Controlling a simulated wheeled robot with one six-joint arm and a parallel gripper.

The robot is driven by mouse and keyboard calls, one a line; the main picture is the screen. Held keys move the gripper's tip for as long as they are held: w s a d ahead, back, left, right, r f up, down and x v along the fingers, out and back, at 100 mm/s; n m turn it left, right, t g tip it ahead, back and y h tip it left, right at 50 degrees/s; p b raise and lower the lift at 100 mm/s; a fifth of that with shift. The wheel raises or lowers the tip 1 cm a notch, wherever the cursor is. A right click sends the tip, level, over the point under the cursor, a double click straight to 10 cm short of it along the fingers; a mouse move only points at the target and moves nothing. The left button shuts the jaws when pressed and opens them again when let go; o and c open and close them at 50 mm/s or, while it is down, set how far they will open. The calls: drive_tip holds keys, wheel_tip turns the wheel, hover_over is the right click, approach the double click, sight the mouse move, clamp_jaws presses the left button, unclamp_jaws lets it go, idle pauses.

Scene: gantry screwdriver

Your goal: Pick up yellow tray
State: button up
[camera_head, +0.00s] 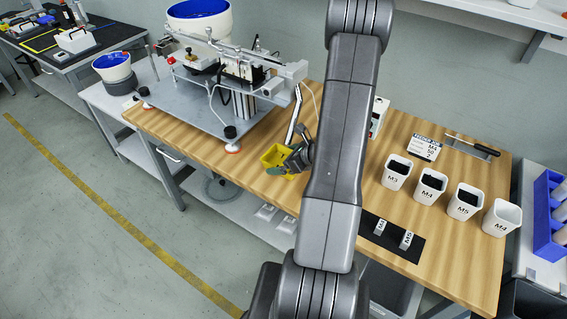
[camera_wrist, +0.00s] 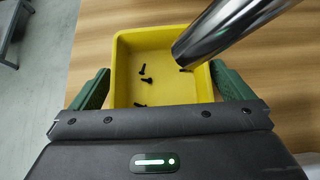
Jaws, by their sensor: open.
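The yellow tray (camera_head: 272,157) sits on the wooden table near its front edge, below the screw machine. In the wrist view the yellow tray (camera_wrist: 165,42) holds several small black screws on its floor. My gripper (camera_head: 290,163) is at the tray. In the wrist view the green fingers of my gripper (camera_wrist: 160,88) are open, one on each side of the tray. I cannot tell whether either finger touches its walls. A shiny metal tube (camera_wrist: 215,32) reaches over the tray's right part and hides some of it. My arm hides part of the table in the head view.
The screw machine (camera_head: 215,85) stands behind and left of the tray. White cups (camera_head: 397,172) with labels stand in a row at the right. A black mat (camera_head: 392,238) with small labelled blocks lies near the front edge. The wood between tray and cups is partly hidden by my arm.

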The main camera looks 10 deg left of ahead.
drive_tip(key=shift+a+f, duration=0.1)
drive_tip(key=c, duration=1)
